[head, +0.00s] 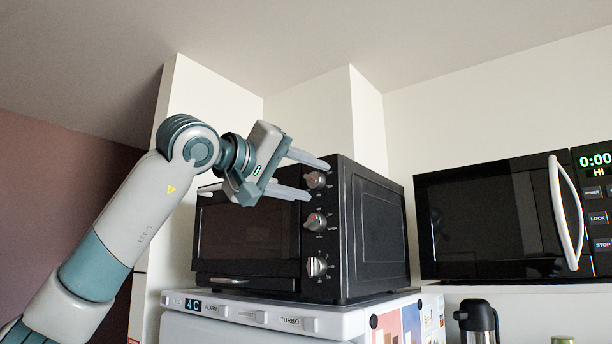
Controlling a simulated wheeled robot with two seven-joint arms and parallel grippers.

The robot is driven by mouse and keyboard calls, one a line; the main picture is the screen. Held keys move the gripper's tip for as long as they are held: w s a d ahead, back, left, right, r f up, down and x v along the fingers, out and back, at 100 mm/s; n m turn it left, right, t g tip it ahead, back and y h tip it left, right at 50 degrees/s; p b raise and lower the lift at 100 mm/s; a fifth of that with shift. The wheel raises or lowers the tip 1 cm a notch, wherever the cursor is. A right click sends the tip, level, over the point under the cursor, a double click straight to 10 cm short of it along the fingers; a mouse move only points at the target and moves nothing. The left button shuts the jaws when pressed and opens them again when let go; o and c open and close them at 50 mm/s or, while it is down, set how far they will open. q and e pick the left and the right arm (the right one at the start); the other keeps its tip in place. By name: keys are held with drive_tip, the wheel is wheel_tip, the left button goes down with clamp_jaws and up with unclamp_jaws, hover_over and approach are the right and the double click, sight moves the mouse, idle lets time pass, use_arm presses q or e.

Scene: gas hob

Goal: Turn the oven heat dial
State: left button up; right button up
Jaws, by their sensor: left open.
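A black toaster oven (372,235) stands on top of a white fridge. Its front panel carries a column of three dials: a top dial (315,180), a middle dial (315,222) and a bottom dial (317,267). I cannot read which one is the heat dial. My left gripper (319,180) is open and empty. Its two fingers point right, with the upper fingertip beside the top dial and the lower one between the top and middle dials. I cannot tell whether they touch. My gripper hides part of the oven door. My right gripper is not in view.
The fridge (270,315) has a display and buttons along its top edge. A black microwave (500,215) with a white handle is at the right. A dark flask (477,320) stands below it. White wall columns rise behind the oven.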

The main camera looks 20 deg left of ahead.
use_arm(q)
drive_tip(key=shift+c, duration=0.4)
drive_tip(key=c, duration=1)
